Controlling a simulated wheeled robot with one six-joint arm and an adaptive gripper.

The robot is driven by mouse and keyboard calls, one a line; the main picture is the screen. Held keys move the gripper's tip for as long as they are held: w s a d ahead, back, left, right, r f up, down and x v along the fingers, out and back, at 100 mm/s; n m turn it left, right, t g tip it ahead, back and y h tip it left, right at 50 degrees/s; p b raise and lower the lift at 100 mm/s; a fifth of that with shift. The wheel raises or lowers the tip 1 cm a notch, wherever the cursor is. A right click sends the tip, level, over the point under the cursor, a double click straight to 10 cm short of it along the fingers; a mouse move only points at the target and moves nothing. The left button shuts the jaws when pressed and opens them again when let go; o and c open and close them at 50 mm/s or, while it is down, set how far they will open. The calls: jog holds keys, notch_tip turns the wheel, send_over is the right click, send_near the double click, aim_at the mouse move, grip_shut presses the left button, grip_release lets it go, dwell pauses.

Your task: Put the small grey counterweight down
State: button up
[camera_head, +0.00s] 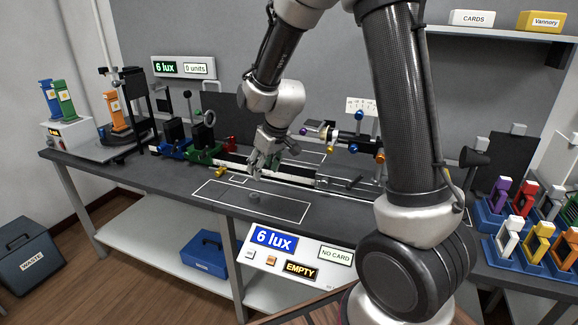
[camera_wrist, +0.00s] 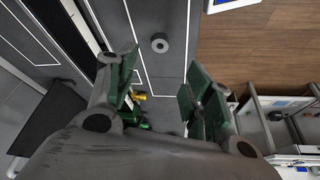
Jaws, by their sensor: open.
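The small grey counterweight (camera_head: 254,197), a short round cylinder, stands on the dark bench top inside a white outlined rectangle near the front edge. In the wrist view the counterweight (camera_wrist: 159,42) shows whole, with a dark spot in the middle of its top, beyond the fingertips. My gripper (camera_head: 259,171) is above the bench, behind the counterweight and apart from it. In the wrist view my gripper (camera_wrist: 160,72) has its green-padded fingers spread wide with nothing between them.
A long rail (camera_head: 265,170) with yellow knobs runs along the bench behind the outlined rectangle. A sloped panel (camera_head: 296,258) reading "6 lux" and "EMPTY" is at the bench front. Coloured holders (camera_head: 525,225) fill the right end.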

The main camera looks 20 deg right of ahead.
jog(key=s+d+r+m, duration=0.1)
jog(key=s+d+r, duration=0.3)
jog(key=s, duration=0.5)
jog(key=s+d+r+m+h, duration=0.1)
jog(key=s+d+r+m, duration=0.1)
jog(key=s+d+r, duration=0.2)
jog(key=s+d+r+m, duration=0.1)
jog(key=s+d+r, duration=0.3)
jog(key=s, duration=1.2)
notch_tip(320, 180, up, 4)
jog(key=shift+s+d+r+m+h, duration=0.2)
jog(key=shift+d+m+h, duration=0.1)
jog(key=shift+d+h, duration=0.1)
jog(key=shift+w, duration=0.1)
